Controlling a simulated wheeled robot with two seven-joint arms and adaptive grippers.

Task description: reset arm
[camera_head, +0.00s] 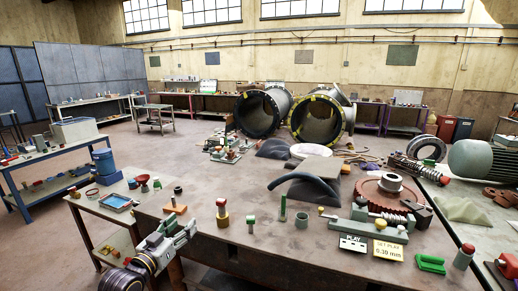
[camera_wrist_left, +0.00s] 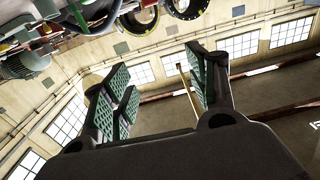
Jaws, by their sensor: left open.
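My left arm comes in at the lower left of the head view, and its gripper (camera_head: 180,235) is at the near left edge of the main workbench. In the left wrist view the left gripper (camera_wrist_left: 160,85) shows two dark fingers with green ribbed pads, spread apart with nothing between them. Behind the fingers are the wall and windows. A wooden block with an orange-red top (camera_head: 175,208) is on the bench just beyond the gripper in the head view. My right gripper is in neither view.
The main workbench (camera_head: 240,240) holds a red gear wheel (camera_head: 385,194), a green clamp (camera_head: 430,264), a yellow label sign (camera_head: 388,250) and small posts. Two large dark pipes (camera_head: 322,118) stand behind. A side table (camera_head: 100,205) is left. The bench's front middle is fairly clear.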

